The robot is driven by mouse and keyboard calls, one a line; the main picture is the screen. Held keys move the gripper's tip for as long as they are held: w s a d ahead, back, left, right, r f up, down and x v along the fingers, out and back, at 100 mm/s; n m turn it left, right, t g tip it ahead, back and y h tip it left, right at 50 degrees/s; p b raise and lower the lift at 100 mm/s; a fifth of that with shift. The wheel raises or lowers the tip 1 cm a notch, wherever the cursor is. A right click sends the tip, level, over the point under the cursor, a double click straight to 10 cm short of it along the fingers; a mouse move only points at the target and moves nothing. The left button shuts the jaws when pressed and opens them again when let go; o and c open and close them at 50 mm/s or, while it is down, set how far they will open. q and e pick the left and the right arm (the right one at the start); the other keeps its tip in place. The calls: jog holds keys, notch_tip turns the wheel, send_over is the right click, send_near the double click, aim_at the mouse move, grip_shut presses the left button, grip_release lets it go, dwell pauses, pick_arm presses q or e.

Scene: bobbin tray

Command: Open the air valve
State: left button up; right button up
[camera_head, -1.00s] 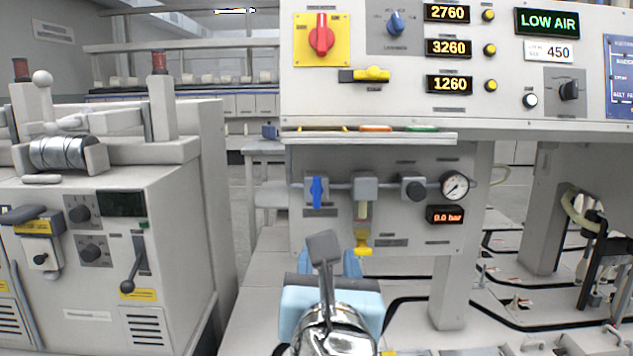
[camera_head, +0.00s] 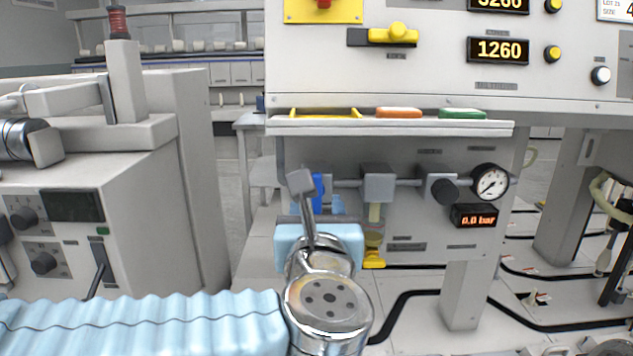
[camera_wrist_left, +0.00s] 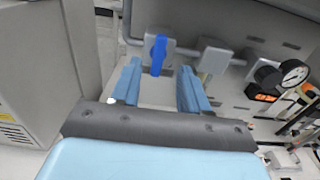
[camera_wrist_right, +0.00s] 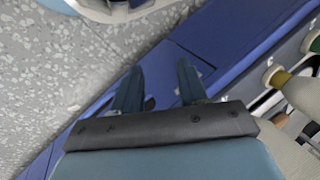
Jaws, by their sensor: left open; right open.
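The air valve's blue lever (camera_head: 318,192) hangs down from a grey valve body on the panel's pipe line; my left gripper partly hides it in the head view. In the left wrist view the blue lever (camera_wrist_left: 158,55) points down, just beyond and between the open fingers of my left gripper (camera_wrist_left: 157,82). The lever does not look gripped. The pressure gauge (camera_head: 490,182) is at the right end of the pipe, above a display (camera_head: 474,216) reading 0.0 bar. My right gripper (camera_wrist_right: 155,82) is open and empty, seen only in its own wrist view.
A grey regulator (camera_head: 378,186) with a yellow-bottomed bowl and a black knob (camera_head: 444,190) sit right of the valve. A shelf (camera_head: 390,127) juts out above. A grey machine (camera_head: 150,190) stands at left. A blue surface (camera_wrist_right: 215,40) lies below my right gripper.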

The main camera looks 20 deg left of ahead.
aim_at(317, 186)
pick_arm(q)
jog(key=p+x, duration=0.1)
jog(key=x, duration=0.6)
jog(key=shift+w+a, duration=0.1)
jog(key=shift+w, duration=0.25)
grip_shut()
